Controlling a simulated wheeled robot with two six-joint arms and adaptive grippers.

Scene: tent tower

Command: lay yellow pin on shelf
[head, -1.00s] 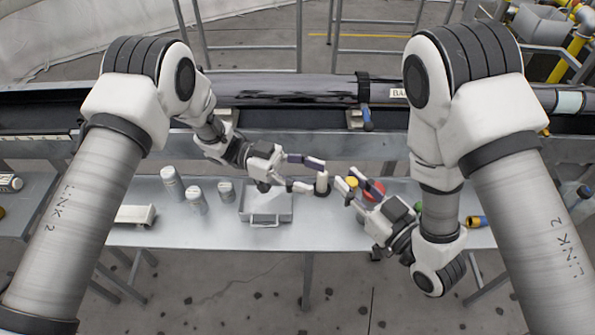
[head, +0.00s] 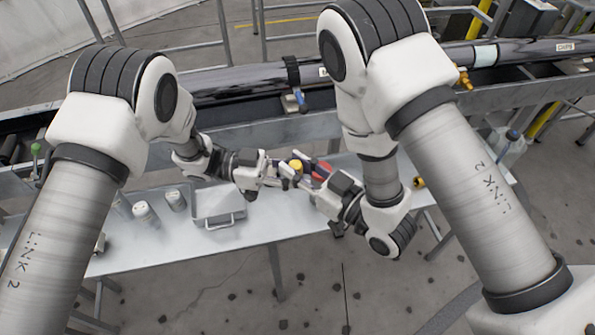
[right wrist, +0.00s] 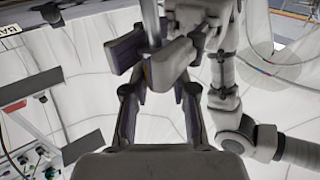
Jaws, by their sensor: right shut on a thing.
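The yellow pin shows as a yellow round top (head: 296,164) in the head view, at the fingertips of my right gripper (head: 291,173). In the right wrist view, my right gripper (right wrist: 151,62) is shut on a grey upright rod (right wrist: 152,25), which seems to be the pin's shaft. My left gripper (head: 277,174) is right beside it, fingers pointing at the pin. Its fingers overlap the right gripper's, so I cannot tell whether they touch the pin. No surface is clearly marked as the shelf; a pale grey bench top (head: 180,246) lies below.
A grey tray with a handle (head: 218,206) and grey-white canisters (head: 146,214) stand on the bench, left of the grippers. A dark pipe (head: 240,82) runs along the back. The bench front is bare.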

